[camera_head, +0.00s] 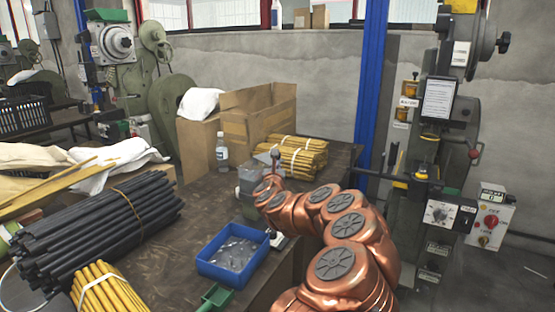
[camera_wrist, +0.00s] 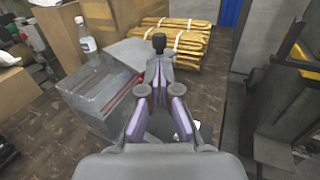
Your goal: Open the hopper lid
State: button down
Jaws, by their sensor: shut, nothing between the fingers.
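The hopper is a grey, see-through box (camera_wrist: 98,92) on the table, left of my gripper (camera_wrist: 157,82) in the wrist view. It also shows in the head view (camera_head: 247,179), partly behind my copper arm. A pale grey panel (camera_wrist: 143,52), which looks like its lid, slants at the box's upper right; I cannot tell how far it is raised. My gripper is shut and empty, its purple-padded fingers close beside the box. A dark knob (camera_wrist: 158,42) shows just past the fingertips; I cannot tell whether they touch.
Bundled yellow rods (camera_head: 298,157) and a cardboard box (camera_head: 258,112) stand behind the hopper, with a bottle (camera_head: 222,152) nearby. A blue tray (camera_head: 233,256) sits in front. Black rods (camera_head: 95,215) cover the left. A press (camera_head: 440,150) stands to the right.

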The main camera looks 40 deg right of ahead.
jog(key=p+x, duration=0.1)
jog(key=x, duration=0.5)
dwell(0.3)
jog(key=shift+w, duration=0.1)
jog(key=shift+w+d+f+b, duration=0.1)
jog(key=shift+w+f+b, duration=0.15)
jog(key=shift+b, duration=1.25)
